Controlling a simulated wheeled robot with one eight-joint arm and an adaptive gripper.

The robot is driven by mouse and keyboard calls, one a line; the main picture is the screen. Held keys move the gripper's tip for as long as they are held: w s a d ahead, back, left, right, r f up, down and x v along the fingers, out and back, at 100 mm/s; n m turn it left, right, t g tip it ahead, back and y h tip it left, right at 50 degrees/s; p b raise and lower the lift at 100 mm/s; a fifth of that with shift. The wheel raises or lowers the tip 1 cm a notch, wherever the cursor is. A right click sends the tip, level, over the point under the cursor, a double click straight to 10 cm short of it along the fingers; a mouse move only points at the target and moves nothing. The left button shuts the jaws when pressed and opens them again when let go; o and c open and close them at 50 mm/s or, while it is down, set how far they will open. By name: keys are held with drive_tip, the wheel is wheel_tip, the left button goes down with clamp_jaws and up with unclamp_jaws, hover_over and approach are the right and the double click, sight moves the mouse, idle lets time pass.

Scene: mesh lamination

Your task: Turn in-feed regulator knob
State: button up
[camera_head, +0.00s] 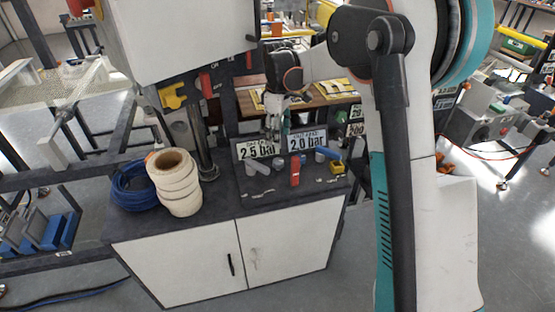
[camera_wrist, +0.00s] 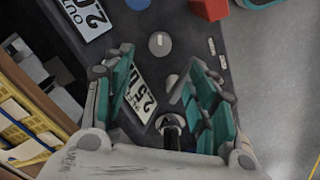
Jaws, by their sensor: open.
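My gripper (camera_head: 277,122) hangs over the dark cabinet top, just behind the 2.5 bar sign (camera_head: 256,150). In the wrist view its two teal fingers (camera_wrist: 160,62) are spread apart with nothing held between them. The 2.5 bar sign (camera_wrist: 146,92) shows between the fingers. A round grey knob-like disc (camera_wrist: 160,43) lies just beyond the fingertips, apart from them. Another grey round part (camera_wrist: 172,82) is partly covered by the right finger. The head view shows a small grey knob (camera_head: 250,168) in front of the 2.5 bar sign. The small label words are too blurred to read surely.
The 2.0 bar sign (camera_head: 308,140), a red handle (camera_head: 295,172) and a yellow part (camera_head: 338,167) stand to the right on the top. Cream tape rolls (camera_head: 178,185) and a blue coil (camera_head: 132,187) sit at the left. A white machine housing (camera_head: 185,40) overhangs the left side.

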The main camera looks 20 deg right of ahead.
sight(278, 161)
wheel_tip(278, 161, down, 11)
drive_tip(key=b, duration=0.3)
drive_tip(key=c, duration=1)
